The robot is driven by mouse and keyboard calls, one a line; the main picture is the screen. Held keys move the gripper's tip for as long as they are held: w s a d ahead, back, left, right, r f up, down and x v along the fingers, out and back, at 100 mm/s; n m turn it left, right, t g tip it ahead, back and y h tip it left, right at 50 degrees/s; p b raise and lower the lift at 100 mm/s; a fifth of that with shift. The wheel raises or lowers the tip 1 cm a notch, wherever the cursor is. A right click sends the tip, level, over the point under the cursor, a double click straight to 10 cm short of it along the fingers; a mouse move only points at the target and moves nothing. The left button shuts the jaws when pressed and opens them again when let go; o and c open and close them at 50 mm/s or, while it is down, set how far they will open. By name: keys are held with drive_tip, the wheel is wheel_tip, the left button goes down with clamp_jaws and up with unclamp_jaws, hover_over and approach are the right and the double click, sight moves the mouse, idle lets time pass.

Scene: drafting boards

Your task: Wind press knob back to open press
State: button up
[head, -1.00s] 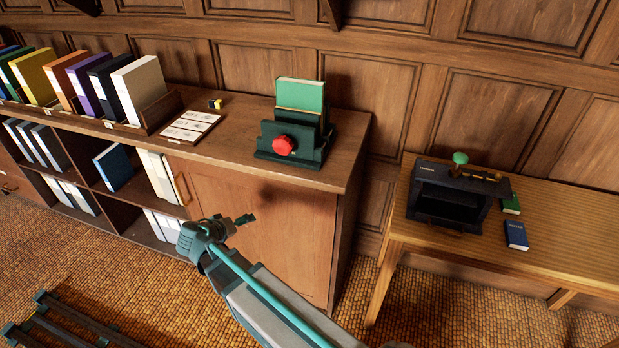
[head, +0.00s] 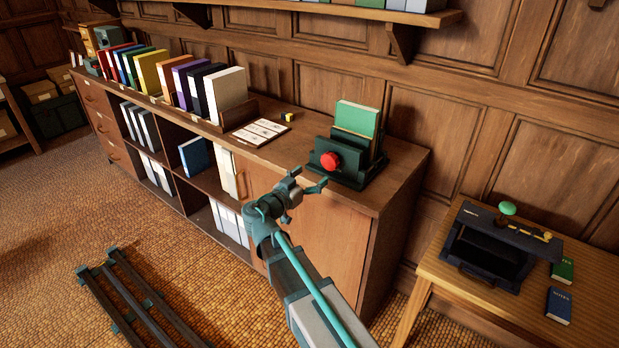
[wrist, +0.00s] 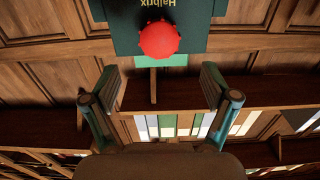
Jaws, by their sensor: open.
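The press (head: 349,163) is a dark green block with a green book (head: 357,118) standing upright in it, on top of the long wooden cabinet. Its red scalloped knob (head: 330,161) sits on the front face. My gripper (head: 304,183) is in front of the press, a little below and left of the knob in the head view. In the wrist view, the knob (wrist: 159,40) shows upside down beyond the fingertips, above the space between them. My gripper (wrist: 160,95) is open and empty, with its fingers apart from the knob. Whether the book is clamped cannot be told.
The cabinet top (head: 285,148) carries a white card (head: 260,132), a small yellow block (head: 287,116) and a row of coloured binders (head: 180,80). A side table (head: 520,310) at right holds a dark machine (head: 490,245) and two small books. Dark rails (head: 130,290) lie on the floor.

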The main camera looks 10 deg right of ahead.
sight(327, 165)
drive_tip(key=p+x, duration=0.1)
drive_tip(key=x, duration=0.1)
drive_tip(key=p+x, duration=0.1)
drive_tip(key=p, duration=0.1)
drive_tip(key=p+x, duration=0.1)
drive_tip(key=x, duration=0.1)
drive_tip(key=shift+w+d+r, duration=0.15)
drive_tip(key=shift+w+r, duration=0.1)
drive_tip(key=shift+r, duration=0.05)
drive_tip(key=shift+w+d+f+b, duration=0.6)
drive_tip(key=shift+w+d+b, duration=0.1)
drive_tip(key=shift+d+b, duration=0.15)
drive_tip(key=shift+w+d+r+b, duration=0.3)
drive_tip(key=shift+w+d+b, duration=0.5)
drive_tip(key=shift+d+b, duration=0.1)
